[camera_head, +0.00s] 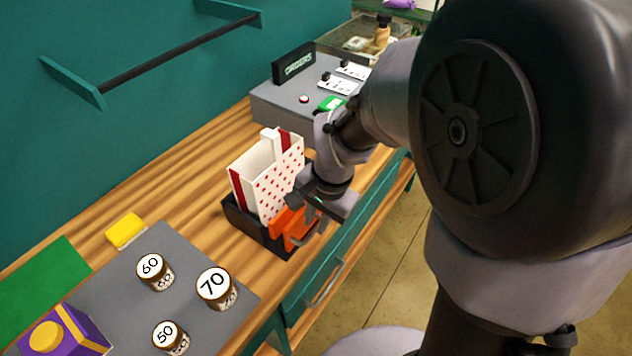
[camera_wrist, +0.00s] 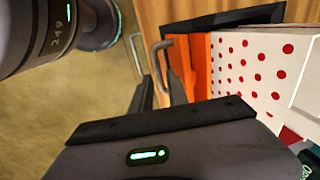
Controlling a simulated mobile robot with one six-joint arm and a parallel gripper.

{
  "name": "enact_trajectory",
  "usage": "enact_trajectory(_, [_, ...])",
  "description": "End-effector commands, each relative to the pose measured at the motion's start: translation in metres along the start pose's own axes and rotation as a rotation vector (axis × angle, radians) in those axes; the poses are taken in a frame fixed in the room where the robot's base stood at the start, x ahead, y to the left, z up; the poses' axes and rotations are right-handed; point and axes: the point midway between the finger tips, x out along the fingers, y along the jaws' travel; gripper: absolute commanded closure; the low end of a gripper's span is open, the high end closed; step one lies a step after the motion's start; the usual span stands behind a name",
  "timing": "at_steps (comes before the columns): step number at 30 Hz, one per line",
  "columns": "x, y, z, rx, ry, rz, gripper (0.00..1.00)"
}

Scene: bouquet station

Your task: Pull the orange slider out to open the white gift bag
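The white gift bag (camera_head: 281,181) with red dots and red side bands stands upright in a black holder (camera_head: 243,222) on the wooden counter. The orange slider (camera_head: 284,230) is at the bag's front, towards the counter's edge. In the wrist view, the slider (camera_wrist: 203,62) lies beside the dotted bag (camera_wrist: 245,72). My gripper (camera_head: 306,236) is at the slider's outer side. Its two fingers (camera_wrist: 160,92) show apart, with a grey curved handle (camera_wrist: 157,58) by the slider close to them. I cannot tell whether they touch it.
Numbered jars (camera_head: 217,289) stand on a grey mat (camera_head: 197,250) at the lower left. A yellow block (camera_head: 126,231) lies behind them. A grey orders console (camera_head: 268,110) stands behind the bag. A drawer handle (camera_head: 325,284) sticks out of the teal front below my gripper.

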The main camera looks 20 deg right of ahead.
Motion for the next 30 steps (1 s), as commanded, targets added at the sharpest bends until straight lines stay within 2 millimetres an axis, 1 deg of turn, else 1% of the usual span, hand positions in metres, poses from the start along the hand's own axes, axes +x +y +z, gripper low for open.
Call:
enact_trajectory(1, [-0.016,-0.002,-0.001,0.001,0.003,-0.003,0.8])
enact_trajectory(5, [-0.058,-0.002,-0.001,0.002,0.004,-0.004,0.8])
enact_trajectory(6, [-0.072,-0.002,-0.001,0.001,0.005,-0.004,0.8])
enact_trajectory(9, [-0.105,-0.002,-0.001,0.002,0.004,-0.003,0.8])
enact_trajectory(12, [-0.131,-0.001,-0.001,0.001,0.003,-0.002,0.8])
enact_trajectory(15, [-0.148,-0.001,0.0,0.002,0.001,0.0,0.8])
enact_trajectory(19, [-0.158,0.0,0.0,0.001,0.0,0.0,0.8])
enact_trajectory(27, [-0.158,0.0,0.0,0.0,0.0,0.001,0.8])
enact_trajectory(29, [-0.157,0.002,0.004,-0.018,0.008,-0.011,0.8])
enact_trajectory(30, [-0.155,0.004,0.012,-0.055,0.025,-0.033,0.8])
